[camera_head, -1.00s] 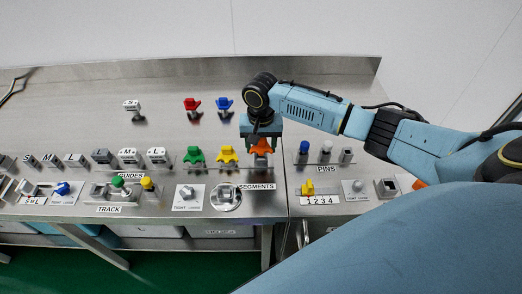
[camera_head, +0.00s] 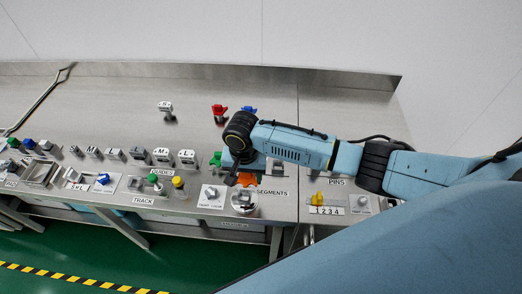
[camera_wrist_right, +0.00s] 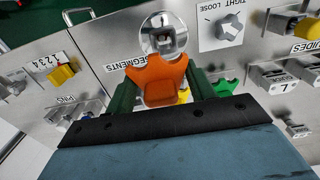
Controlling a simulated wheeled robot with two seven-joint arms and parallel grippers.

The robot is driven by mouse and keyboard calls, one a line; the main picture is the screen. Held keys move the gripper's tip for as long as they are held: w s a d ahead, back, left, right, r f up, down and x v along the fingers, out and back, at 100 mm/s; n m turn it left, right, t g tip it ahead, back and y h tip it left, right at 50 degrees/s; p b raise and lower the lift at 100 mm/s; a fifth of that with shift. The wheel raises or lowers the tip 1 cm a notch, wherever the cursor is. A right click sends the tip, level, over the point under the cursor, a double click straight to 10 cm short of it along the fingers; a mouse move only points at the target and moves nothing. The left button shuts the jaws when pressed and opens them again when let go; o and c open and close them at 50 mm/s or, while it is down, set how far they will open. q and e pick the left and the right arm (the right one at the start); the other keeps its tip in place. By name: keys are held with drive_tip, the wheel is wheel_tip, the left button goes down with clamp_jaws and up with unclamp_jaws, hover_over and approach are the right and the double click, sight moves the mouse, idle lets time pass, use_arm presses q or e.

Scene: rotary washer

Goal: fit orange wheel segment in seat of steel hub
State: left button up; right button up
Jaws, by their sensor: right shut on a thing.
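The orange wheel segment (camera_wrist_right: 158,78) is held between the dark green fingers of my right gripper (camera_wrist_right: 162,94), which is shut on it. In the head view the segment (camera_head: 248,179) shows partly below my right gripper (camera_head: 240,182). The steel hub (camera_head: 243,207) is a round silver piece at the front of the bench, just in front of the segment. In the right wrist view the hub (camera_wrist_right: 163,32), with a blocky centre, lies just beyond the segment, and the segment's tip overlaps its lower rim in the picture. Contact cannot be told. My left gripper is out of view.
A tight/loose knob (camera_head: 212,193) sits left of the hub. The green segment (camera_wrist_right: 226,88) is beside the gripper, and a yellow piece (camera_wrist_right: 184,95) is partly hidden behind it. Red (camera_head: 219,112) and blue (camera_head: 248,110) segments stand farther back. The numbered yellow slider (camera_head: 318,199) is at right.

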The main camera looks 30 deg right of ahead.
drive_tip(key=shift+s+a, duration=0.4)
drive_tip(key=shift+a, duration=0.35)
drive_tip(key=shift+f, duration=0.1)
wheel_tip(320, 180, down, 5)
drive_tip(key=b, duration=0.6)
drive_tip(key=shift+f, duration=1.2)
drive_tip(key=o, duration=1.1)
drive_tip(key=shift+c, duration=0.2)
